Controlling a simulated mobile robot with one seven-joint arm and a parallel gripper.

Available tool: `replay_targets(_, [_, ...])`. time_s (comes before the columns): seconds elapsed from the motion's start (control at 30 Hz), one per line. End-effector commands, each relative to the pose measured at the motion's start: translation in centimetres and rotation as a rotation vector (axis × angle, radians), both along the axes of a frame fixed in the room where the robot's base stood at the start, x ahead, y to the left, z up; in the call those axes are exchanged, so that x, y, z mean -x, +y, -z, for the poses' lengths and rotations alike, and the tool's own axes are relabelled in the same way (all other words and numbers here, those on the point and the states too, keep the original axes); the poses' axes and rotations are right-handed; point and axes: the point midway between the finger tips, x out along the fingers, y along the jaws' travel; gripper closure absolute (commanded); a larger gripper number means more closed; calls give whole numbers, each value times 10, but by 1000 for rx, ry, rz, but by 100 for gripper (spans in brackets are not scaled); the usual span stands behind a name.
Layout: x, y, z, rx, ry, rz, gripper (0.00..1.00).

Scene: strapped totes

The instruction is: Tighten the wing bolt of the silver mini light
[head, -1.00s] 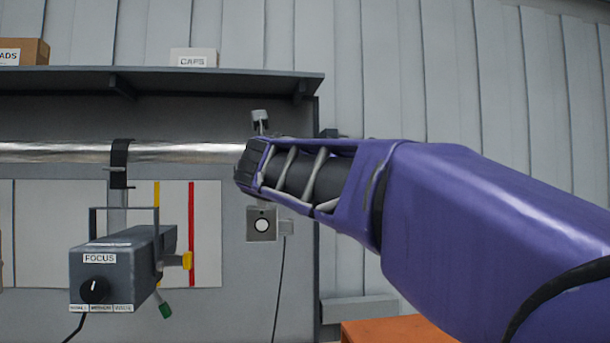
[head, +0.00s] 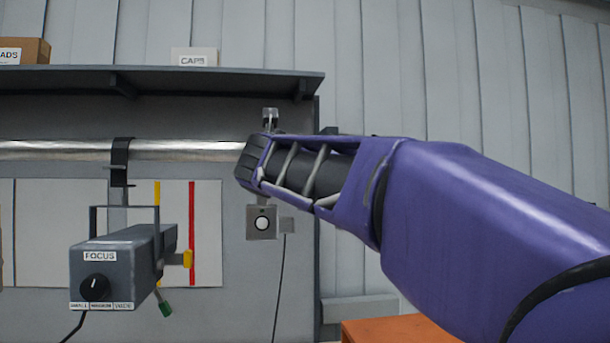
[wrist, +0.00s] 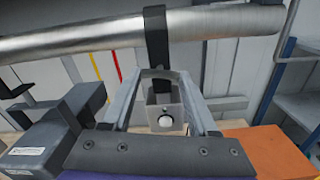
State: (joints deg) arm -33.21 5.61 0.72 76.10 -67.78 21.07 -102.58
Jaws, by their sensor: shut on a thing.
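The silver mini light (head: 262,222) is a small grey box with a round white lens. It hangs below the silver pipe (head: 60,151) near the board's right edge. In the wrist view the mini light (wrist: 166,112) shows between my fingers, below the black clamp (wrist: 156,38) around the pipe. My gripper (wrist: 158,76) reaches to the lower part of that clamp, its fingers closed in at the tips. The wing bolt between them is too small and covered to make out. In the head view my arm hides the clamp and the fingertips.
A larger grey light labelled FOCUS (head: 120,265) hangs from the pipe at the left, with yellow and green knobs. A shelf (head: 150,80) runs above the pipe. An orange surface (head: 385,330) lies below right. A cable hangs below the mini light.

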Motion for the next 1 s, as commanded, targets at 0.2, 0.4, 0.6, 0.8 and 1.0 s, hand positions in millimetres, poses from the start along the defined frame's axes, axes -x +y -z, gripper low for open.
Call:
replay_targets(0.2, [0, -1, 1, -194, 49, 3, 96])
replay_targets(0.4, [0, -1, 1, -379, 97, 4, 96])
replay_targets(0.6, [0, 0, 1, -563, 144, 5, 96])
replay_targets(0.8, [0, 0, 1, -747, 192, 7, 96])
replay_targets(1.0, [0, 0, 1, -931, 240, 9, 96])
